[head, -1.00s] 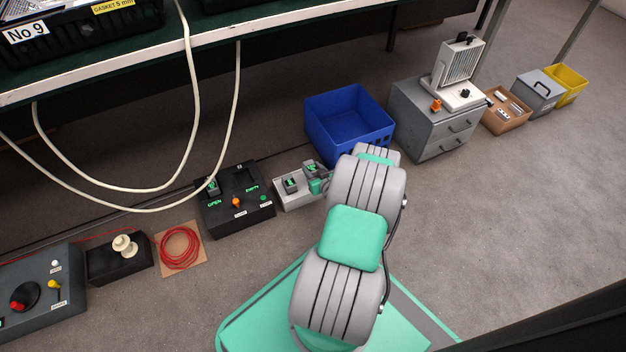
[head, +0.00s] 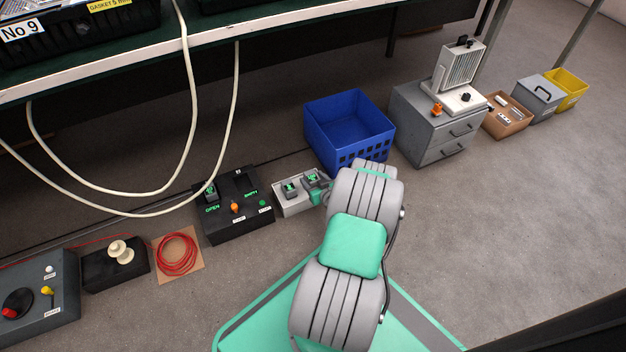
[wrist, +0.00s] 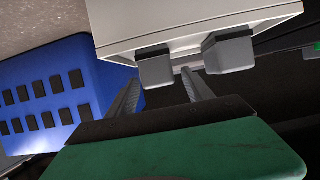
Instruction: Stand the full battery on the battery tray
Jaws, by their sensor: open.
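The pale battery tray (head: 290,208) stands on the floor left of my arm; it also shows in the wrist view (wrist: 190,30). Two dark batteries stand on it: a left one (head: 290,190) and a right one (head: 311,179). Both show in the wrist view, as a right-hand block (wrist: 229,52) and a left-hand block (wrist: 155,69). My gripper (wrist: 160,82) is open, its fingertips on either side of the left-hand block in that view; contact cannot be told. Another dark battery (head: 210,193) sits in the black charger box (head: 240,226). I cannot read which battery is full.
A blue crate (head: 345,110) stands just behind my arm, with a grey cabinet (head: 410,130) to its right. A red cable coil (head: 178,254) and a black box with a spool (head: 105,272) lie left. Pale cables hang from the bench (head: 130,58).

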